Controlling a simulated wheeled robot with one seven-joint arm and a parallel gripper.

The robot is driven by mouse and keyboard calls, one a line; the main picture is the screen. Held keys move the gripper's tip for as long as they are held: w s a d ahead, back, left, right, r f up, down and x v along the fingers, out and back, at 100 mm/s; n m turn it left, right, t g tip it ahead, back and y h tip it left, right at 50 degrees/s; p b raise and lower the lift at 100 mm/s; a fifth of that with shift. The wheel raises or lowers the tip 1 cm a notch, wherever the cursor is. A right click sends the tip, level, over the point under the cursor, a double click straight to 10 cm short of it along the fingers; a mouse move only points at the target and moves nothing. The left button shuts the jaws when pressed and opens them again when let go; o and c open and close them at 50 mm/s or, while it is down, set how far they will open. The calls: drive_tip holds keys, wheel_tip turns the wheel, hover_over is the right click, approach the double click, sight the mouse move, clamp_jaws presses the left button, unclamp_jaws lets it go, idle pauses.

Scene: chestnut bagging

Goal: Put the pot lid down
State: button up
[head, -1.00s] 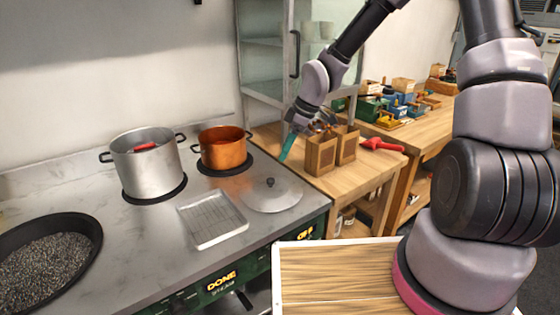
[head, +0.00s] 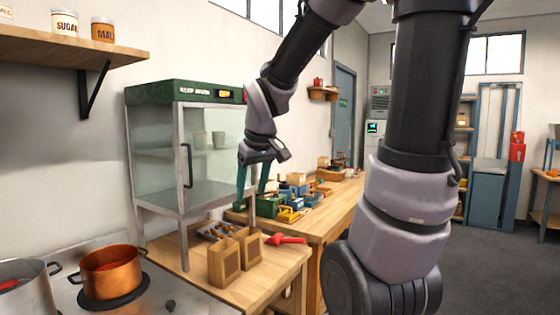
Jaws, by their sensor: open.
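The pot lid's dark knob (head: 170,304) shows at the bottom edge of the head view, on the stove's right side. Most of the lid is cut off below the picture. My gripper (head: 252,183) has two teal fingers, spread apart and pointing down with nothing between them. It is up and to the right of the lid, clear of it, and appears above the paper bags. The silver pot (head: 28,293) stands at the lower left, partly cut off, with something red inside. The copper pot (head: 112,270) stands on a dark burner beside it.
Two brown bags (head: 224,264), a tray of dark pieces (head: 217,230) and a red scoop (head: 287,240) are on the wooden table (head: 272,282). A glass cabinet (head: 160,160) rises behind. A longer bench (head: 325,215) holds several coloured bins. Open floor lies right.

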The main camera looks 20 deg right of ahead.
drive_tip(key=s+d+r+m+t+y, duration=0.1)
drive_tip(key=s+d+r+m+t, duration=0.1)
drive_tip(key=s+r+m, duration=0.5)
drive_tip(key=s+d+r, duration=0.1)
drive_tip(key=s, duration=0.2)
drive_tip(key=shift+s+t+y, duration=0.2)
drive_tip(key=shift+t+y, duration=0.1)
drive_tip(key=shift+d, duration=0.1)
